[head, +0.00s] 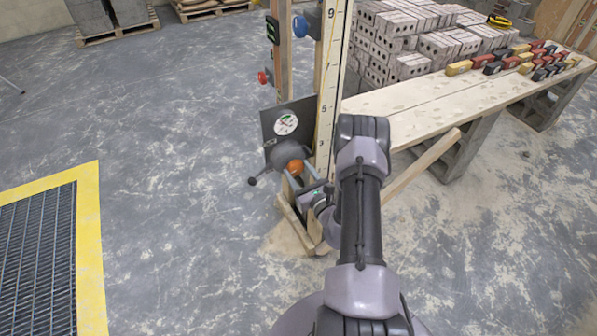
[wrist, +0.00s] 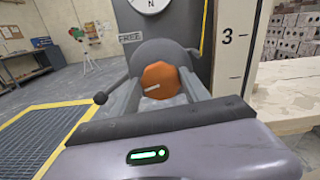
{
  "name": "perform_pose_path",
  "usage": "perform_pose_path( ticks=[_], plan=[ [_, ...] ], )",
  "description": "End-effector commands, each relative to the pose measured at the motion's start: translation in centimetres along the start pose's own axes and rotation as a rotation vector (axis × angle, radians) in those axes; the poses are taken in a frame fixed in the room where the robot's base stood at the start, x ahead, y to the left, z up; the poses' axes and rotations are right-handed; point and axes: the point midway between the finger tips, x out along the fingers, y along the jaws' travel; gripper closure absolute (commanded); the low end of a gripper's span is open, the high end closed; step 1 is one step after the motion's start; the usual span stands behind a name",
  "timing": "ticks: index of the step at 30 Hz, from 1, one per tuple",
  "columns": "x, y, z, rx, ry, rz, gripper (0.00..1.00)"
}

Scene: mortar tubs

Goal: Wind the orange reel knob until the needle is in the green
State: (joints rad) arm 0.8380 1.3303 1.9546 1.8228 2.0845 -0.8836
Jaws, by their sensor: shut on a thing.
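The orange reel knob (head: 295,167) sits on the front of a grey reel (head: 286,152) fixed to a wooden post. In the wrist view the orange knob (wrist: 161,80) shows a pale mark pointing left and slightly down. My gripper (head: 299,176) is shut on the knob, with one finger on either side of it. The dial (head: 286,122) is on a dark plate above the reel; its face has a green part, but the needle is too small to read against it. In the wrist view only the dial's lower edge (wrist: 150,4) shows, with an N.
A numbered measuring board (head: 330,80) stands right beside the reel. Red (head: 264,77) and blue (head: 300,27) knobs are higher on the post. A plank bench (head: 420,105) holds blocks at right. A yellow-edged floor grate (head: 90,220) lies left; floor between is clear.

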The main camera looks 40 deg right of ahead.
Motion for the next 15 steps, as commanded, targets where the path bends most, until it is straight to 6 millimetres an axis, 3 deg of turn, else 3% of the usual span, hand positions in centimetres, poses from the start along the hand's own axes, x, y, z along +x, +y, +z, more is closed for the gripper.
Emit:
perform_pose_path(
  ticks=[15],
  plan=[
    [-0.06, -0.15, -0.07, 0.462, 0.001, 0.000, 0.87]
  ],
)
